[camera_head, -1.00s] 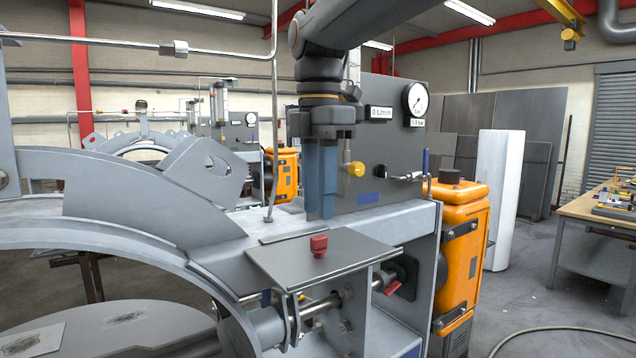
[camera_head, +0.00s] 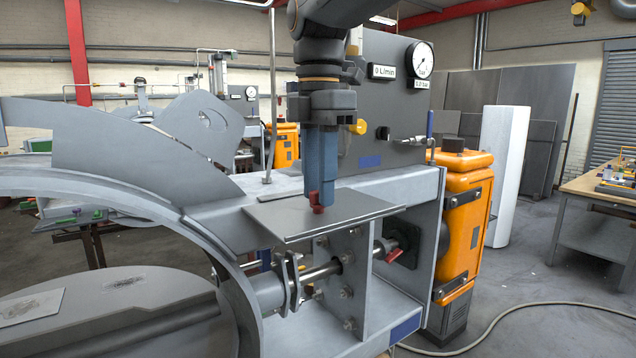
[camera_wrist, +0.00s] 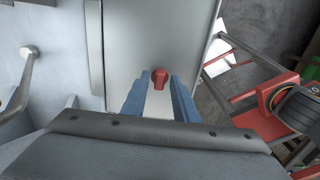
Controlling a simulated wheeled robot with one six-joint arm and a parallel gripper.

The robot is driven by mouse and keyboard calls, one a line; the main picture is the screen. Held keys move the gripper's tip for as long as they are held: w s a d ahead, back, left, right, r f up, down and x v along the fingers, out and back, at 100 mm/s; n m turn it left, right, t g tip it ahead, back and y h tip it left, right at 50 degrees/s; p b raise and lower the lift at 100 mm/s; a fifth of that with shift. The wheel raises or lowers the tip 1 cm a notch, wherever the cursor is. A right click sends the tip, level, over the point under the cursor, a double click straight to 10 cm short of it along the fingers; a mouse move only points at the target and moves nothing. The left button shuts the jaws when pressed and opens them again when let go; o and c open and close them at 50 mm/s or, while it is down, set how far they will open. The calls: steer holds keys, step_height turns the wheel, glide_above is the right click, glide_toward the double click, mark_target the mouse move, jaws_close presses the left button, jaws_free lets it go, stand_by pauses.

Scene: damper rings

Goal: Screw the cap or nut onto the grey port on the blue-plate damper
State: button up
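A small red cap (camera_head: 316,201) stands on a flat grey shelf plate (camera_head: 270,222) at the front of the near damper. My gripper (camera_head: 320,200) points straight down over the cap, its two blue fingers reaching near the plate. In the wrist view the cap (camera_wrist: 160,76) lies between the fingertips (camera_wrist: 160,84), with a visible gap on each side, so the gripper is open. Whether the fingers touch the cap lower down cannot be told. A blue plate (camera_head: 405,328) is on the near damper's lower frame. I cannot make out the grey port clearly.
A grey panel (camera_head: 395,105) with a gauge (camera_head: 421,59) stands just behind my gripper. An orange actuator (camera_head: 462,220) is to the right. A red-handled fitting (camera_head: 391,252) and a shaft (camera_head: 325,271) lie under the shelf. A workbench (camera_head: 595,212) stands far right.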

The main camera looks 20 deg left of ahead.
jaws_close()
steer(key=shift+r, duration=0.1)
step_height(320, 180, up, 4)
steer(key=p, duration=0.4)
steer(key=shift+r, duration=0.85)
